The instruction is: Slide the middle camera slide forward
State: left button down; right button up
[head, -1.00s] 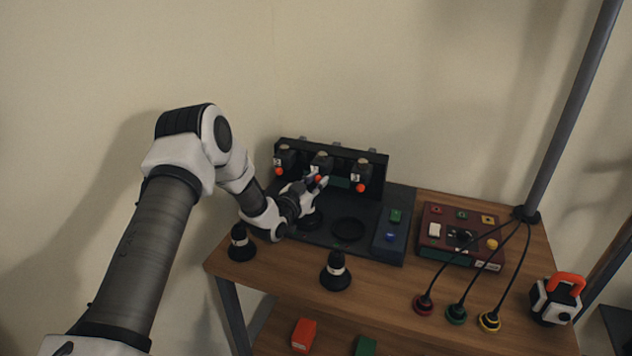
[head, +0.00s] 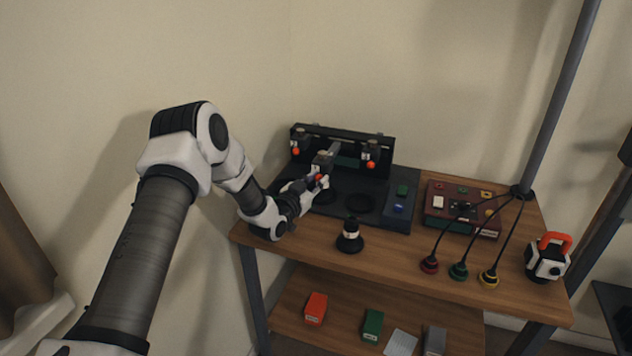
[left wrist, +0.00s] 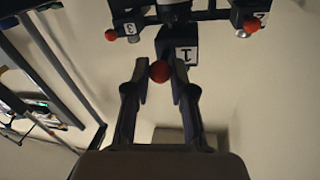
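The black camera rack (head: 345,135) stands at the back of the bench and carries three camera slides, each with an orange-red ball knob. The middle slide (head: 325,158) sticks out toward the front, past the left slide (head: 298,140) and right slide (head: 371,150). In the left wrist view it bears the label 1 (left wrist: 184,55). My left gripper (head: 319,181) is at its front. My right gripper is not in view.
A dark base plate (head: 385,212) with round recesses lies below the slides. A black lens-like cone (head: 349,240) stands on the wooden bench in front. A maroon control box (head: 462,210), cabled plugs (head: 458,271) and an orange-handled device (head: 547,259) are at right.

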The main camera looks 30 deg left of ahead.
pick_arm(q)
jog(key=c, duration=1)
grip_release()
jog(key=shift+s+f, duration=0.1)
jog(key=s, duration=1.2)
jog(key=shift+d, duration=0.3)
